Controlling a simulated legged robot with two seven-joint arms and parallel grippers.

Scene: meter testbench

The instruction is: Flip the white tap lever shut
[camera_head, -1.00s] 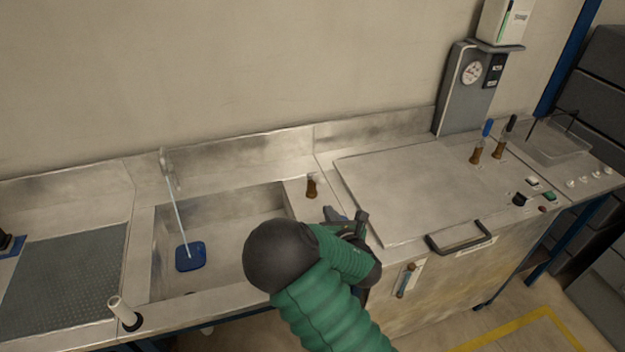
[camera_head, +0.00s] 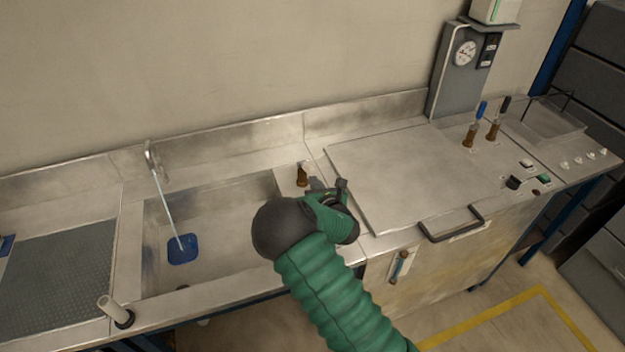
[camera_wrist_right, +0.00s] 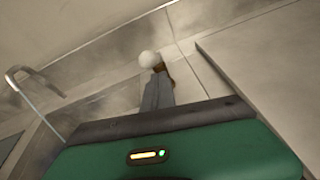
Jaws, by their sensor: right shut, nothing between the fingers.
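The white tap lever (camera_wrist_right: 149,59) shows as a pale rounded end above a brown tap body (camera_wrist_right: 163,69) in the right wrist view. In the head view, the brown tap (camera_head: 302,177) stands on the steel strip just right of the sink, with a small pale top. My right gripper (camera_head: 318,186) is shut and empty, just in front of the tap. In the wrist view its grey fingers (camera_wrist_right: 157,92) point at the tap and overlap its lower part; I cannot tell whether they touch. My left gripper is not in view.
The sink (camera_head: 215,235) lies left of the tap, with a thin spout (camera_head: 165,195) and water above a blue square (camera_head: 182,249). A steel lid (camera_head: 400,175) with a black handle (camera_head: 450,226) is on the right. A white tube (camera_head: 112,309) stands at the front left.

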